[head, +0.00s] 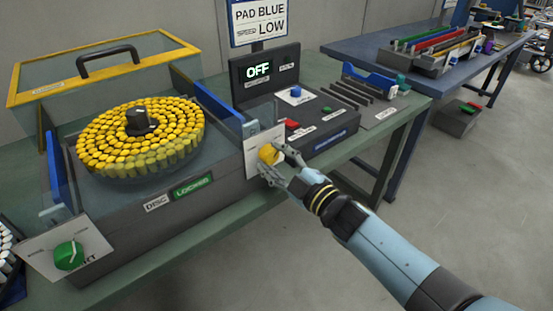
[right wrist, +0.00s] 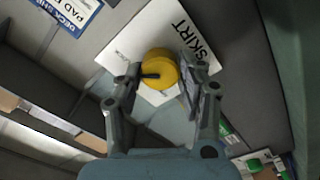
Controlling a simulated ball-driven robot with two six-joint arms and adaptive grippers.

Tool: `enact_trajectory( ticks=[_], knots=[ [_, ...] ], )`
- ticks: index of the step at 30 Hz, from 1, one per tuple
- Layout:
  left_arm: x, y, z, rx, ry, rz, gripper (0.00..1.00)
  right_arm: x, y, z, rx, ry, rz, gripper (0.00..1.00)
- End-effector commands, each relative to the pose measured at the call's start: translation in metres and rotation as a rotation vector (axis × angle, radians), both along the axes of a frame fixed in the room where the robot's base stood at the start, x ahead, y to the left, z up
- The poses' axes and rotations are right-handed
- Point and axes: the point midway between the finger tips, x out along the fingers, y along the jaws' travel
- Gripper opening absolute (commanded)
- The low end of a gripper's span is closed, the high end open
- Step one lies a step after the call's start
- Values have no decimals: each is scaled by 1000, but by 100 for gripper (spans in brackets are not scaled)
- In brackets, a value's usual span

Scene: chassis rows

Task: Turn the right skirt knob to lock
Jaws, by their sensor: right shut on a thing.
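The right skirt knob (head: 267,154) is yellow and sits on a white plate (head: 251,150) at the right end of the machine's front. In the right wrist view the yellow knob (right wrist: 159,68) has a dark pointer mark, and its plate (right wrist: 205,22) reads SKIRT. My right gripper (head: 280,166) is at the knob; in the right wrist view its two fingers (right wrist: 158,82) lie on either side of it, shut on it. The fingers partly cover the knob and plate lettering. My left gripper is not in view.
A green knob (head: 69,255) sits on another white plate at front left. A control box (head: 265,75) reads OFF, and a label reads DISC LOCKED. Free floor lies to the right.

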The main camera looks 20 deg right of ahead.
Motion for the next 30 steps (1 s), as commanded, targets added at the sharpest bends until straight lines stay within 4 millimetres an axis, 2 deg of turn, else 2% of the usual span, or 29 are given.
enact_trajectory(
  ticks=[5, 6, 11, 20, 23, 30],
  knots=[
    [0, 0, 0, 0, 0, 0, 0, -1, 0, -2, -1, 4, -1, 7],
    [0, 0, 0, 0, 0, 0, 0, -1, 0, -2, -1, 4, -1, 43],
    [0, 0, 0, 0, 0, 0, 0, -1, 0, -1, -2, 2, 0, 62],
    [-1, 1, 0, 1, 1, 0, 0, -3, -1, -1, -1, 1, 0, 62],
    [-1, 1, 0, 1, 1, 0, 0, -13, -5, -2, -3, 2, 0, 62],
    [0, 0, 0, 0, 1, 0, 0, -63, -23, -2, -5, 4, 0, 62]
  ],
)
